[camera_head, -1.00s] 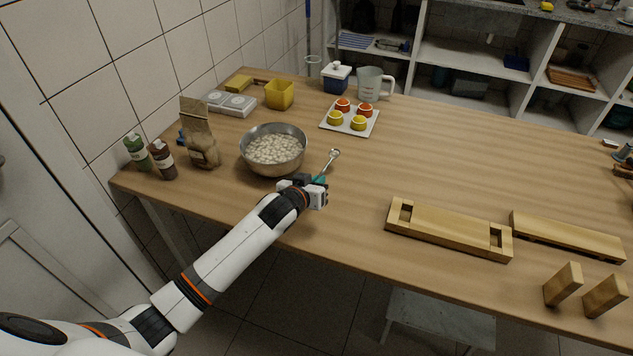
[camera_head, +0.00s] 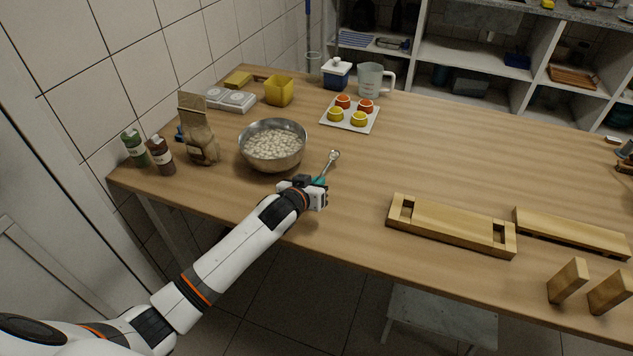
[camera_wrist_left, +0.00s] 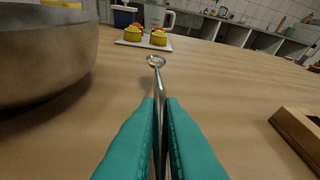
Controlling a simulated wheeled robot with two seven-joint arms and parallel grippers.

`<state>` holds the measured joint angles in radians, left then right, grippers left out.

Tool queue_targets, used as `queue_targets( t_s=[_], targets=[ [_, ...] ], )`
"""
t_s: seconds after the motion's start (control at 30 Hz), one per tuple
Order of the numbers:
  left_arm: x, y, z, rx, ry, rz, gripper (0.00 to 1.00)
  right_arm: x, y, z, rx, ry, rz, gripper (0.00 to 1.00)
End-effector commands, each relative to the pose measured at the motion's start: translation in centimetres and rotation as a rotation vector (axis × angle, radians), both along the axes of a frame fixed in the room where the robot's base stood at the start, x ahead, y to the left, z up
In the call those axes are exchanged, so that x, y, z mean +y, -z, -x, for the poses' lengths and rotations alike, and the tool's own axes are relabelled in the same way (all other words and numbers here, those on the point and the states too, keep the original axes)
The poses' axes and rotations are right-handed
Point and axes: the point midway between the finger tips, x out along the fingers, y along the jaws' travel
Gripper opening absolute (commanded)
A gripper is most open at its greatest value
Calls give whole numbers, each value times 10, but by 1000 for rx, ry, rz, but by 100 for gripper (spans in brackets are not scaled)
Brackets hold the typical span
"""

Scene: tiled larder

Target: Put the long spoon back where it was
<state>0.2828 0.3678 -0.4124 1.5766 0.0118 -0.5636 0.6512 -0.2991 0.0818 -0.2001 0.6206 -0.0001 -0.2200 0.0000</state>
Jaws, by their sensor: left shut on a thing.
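The long spoon (camera_head: 333,157) is metal, with a small round end pointing away from me. My left gripper (camera_head: 321,187) is shut on its near part, at the right front of the metal bowl. In the left wrist view the spoon (camera_wrist_left: 157,75) runs forward from between the teal fingertips (camera_wrist_left: 160,125). Its handle end is hidden by the gripper. I cannot tell whether the spoon touches the table. My right gripper is not in view.
A metal bowl (camera_head: 248,157) of pale round pieces stands close left of the gripper. A white tray (camera_head: 349,125) with orange and yellow cups is beyond. A wooden frame (camera_head: 450,228) lies to the right. The table (camera_head: 430,150) between tray and frame is clear.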

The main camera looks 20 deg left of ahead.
Motion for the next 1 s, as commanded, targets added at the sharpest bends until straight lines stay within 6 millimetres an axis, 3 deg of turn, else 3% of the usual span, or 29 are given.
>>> queue_targets(
  t_s=[1.0],
  targets=[
    [0, 11, 0, 0, 0, 0, 0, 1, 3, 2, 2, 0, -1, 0]
  ],
)
